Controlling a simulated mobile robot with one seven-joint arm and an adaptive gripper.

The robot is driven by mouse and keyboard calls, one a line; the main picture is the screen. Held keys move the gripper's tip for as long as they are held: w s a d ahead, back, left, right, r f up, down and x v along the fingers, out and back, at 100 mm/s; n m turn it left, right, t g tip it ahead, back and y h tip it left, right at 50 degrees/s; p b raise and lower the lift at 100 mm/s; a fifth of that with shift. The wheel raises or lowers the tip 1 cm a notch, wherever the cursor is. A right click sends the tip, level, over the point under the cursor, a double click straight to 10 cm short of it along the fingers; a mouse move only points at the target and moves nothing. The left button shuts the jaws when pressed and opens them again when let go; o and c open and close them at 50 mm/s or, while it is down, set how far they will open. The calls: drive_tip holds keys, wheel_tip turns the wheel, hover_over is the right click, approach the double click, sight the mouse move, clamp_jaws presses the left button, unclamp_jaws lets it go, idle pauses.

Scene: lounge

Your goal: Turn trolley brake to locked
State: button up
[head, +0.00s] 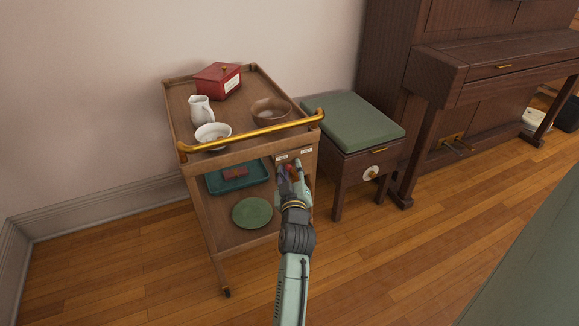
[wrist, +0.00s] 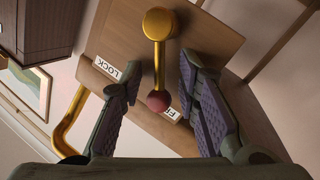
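The wooden trolley (head: 190,170) stands against the wall in the head view. Its brake is a gold lever (wrist: 159,62) with a round gold pivot and a red knob (wrist: 157,101) at its free end. A LOCK label (wrist: 107,68) is left of the lever in the wrist view. A second label (wrist: 172,114), partly covered by the knob, seems to begin with F. The lever's knob end lies by this second label. My gripper (wrist: 160,88) is open, with one finger on each side of the lever near the knob, apparently touching neither. In the head view my gripper (head: 291,178) hides most of the brake.
A gold handle rail (head: 250,136) runs along the trolley's top edge above the brake. A red box (head: 218,80), white jug (head: 200,108), white bowl (head: 213,135) and brown bowl (head: 271,111) stand on top. A green-cushioned stool (head: 352,122) stands close on the right.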

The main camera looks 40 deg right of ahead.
drive_tip(key=shift+c, duration=0.3)
clamp_jaws()
idle(0.6)
